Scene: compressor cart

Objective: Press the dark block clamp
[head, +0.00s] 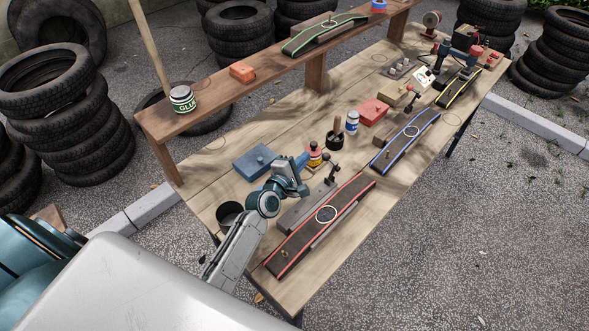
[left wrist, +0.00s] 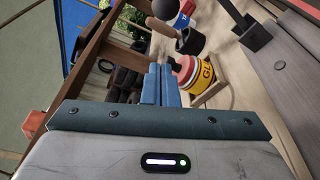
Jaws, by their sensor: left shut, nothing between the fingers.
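The dark block clamp (head: 308,206) stands on the workbench beside the red-edged curved board (head: 322,222). It has a long dark grey block and an upright metal part with a dark knob at its far end. In the left wrist view its grey block (left wrist: 286,62) runs along the right edge, with dark clamp parts near its top. My left gripper (head: 303,161) is above the bench, just left of the clamp's far end and apart from it. Its blue fingers (left wrist: 160,72) are together and empty. My right gripper is out of view.
A red and yellow glue pot (head: 315,155) stands close by my left gripper. A black cup (head: 335,140), a blue box (head: 256,161) and a dark bin (head: 229,213) are near. A blue-edged board (head: 407,140) lies farther right. A raised shelf (head: 215,95) runs along the back.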

